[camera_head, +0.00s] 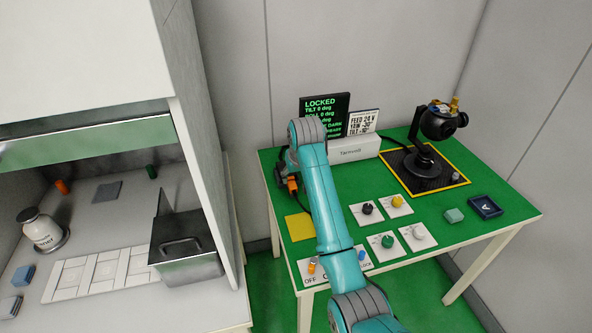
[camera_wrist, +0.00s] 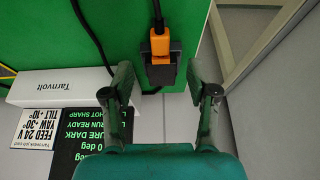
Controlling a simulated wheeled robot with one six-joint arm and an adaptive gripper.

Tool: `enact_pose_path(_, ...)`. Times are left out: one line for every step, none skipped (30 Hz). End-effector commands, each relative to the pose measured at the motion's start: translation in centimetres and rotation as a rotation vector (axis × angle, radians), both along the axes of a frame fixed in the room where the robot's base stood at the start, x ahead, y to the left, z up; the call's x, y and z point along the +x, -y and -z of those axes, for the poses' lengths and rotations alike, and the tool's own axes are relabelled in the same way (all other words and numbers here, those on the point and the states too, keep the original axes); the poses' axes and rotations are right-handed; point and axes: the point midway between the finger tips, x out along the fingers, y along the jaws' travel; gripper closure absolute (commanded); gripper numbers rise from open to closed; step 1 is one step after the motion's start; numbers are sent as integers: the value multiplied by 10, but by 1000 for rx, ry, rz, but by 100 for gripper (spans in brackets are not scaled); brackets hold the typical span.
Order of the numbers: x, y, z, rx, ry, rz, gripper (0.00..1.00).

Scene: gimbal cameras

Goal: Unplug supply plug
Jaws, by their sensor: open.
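The supply plug (camera_wrist: 160,43) is orange, with a black cable running from its upper end in the wrist view. Its lower end meets a dark socket block (camera_wrist: 161,75) on the green tabletop. My gripper (camera_wrist: 158,76) is open, with one finger on each side of the socket block and the plug's lower end. Neither finger appears to touch the plug. The plug also shows in the head view (camera_head: 292,185) at the table's left side, beside my arm. My fingers are mostly hidden behind my arm there.
The Tarnvolt box (camera_head: 353,149) and the display (camera_head: 323,112) reading LOCKED stand at the table's back. A gimbal camera (camera_head: 440,122) stands on a black pad at right. Several knob panels (camera_head: 388,242) lie in front. A cabinet (camera_head: 190,140) stands left of the table.

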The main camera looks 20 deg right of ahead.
Motion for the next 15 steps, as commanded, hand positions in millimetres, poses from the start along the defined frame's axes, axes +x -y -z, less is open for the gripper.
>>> enact_pose_path(3,0,9,0,-4,0,42)
enact_pose_path(5,0,14,0,-4,0,42)
enact_pose_path(7,0,20,0,-4,0,42)
enact_pose_path(9,0,25,0,-4,0,42)
enact_pose_path(11,0,30,0,-4,0,42)
enact_pose_path(14,0,36,0,-3,0,42)
enact_pose_path(16,0,40,0,-4,0,42)
enact_pose_path(18,0,44,0,-3,0,42)
enact_pose_path(20,0,50,0,-3,0,42)
enact_pose_path(21,0,53,0,-3,0,42)
enact_pose_path(23,0,56,0,-2,0,42)
enact_pose_path(25,0,61,0,-2,0,42)
enact_pose_path(26,0,63,0,-2,0,42)
enact_pose_path(27,0,65,0,-2,0,42)
enact_pose_path(28,0,68,0,-1,0,42)
